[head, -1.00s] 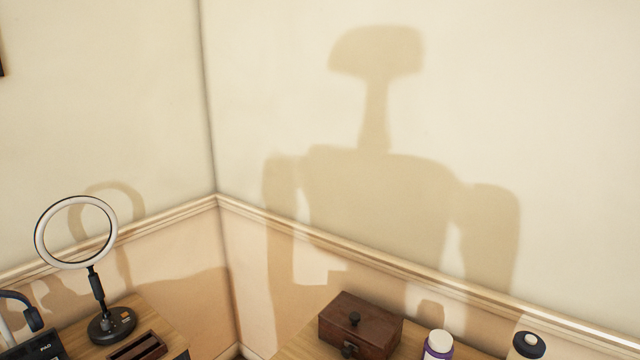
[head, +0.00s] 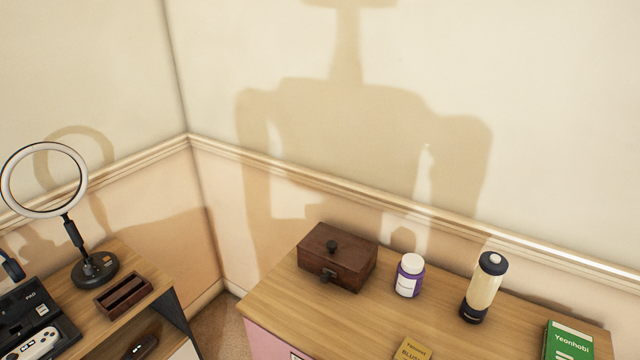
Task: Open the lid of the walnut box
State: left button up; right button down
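The walnut box (head: 350,268) is dark brown with a black knob (head: 332,246) on its lid and a dark clasp (head: 327,276) on its front face. It stands at the back left of the wooden cabinet top (head: 275,305) in the head view. Its lid is closed. Neither of my grippers shows in the head view.
A purple-and-white jar (head: 408,276) stands just right of the box. Further right are a dark-capped bottle (head: 484,288) and a green box (head: 568,341). A yellow box (head: 412,349) sits at the front. A ring light (head: 95,268) stands on the left desk, across a gap.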

aim_at(351, 253)
jog(key=k+j+u, duration=0.2)
jog(key=k+j, duration=0.2)
jog(key=k+j+u, duration=0.2)
jog(key=k+j, duration=0.15)
jog(key=j, duration=0.25)
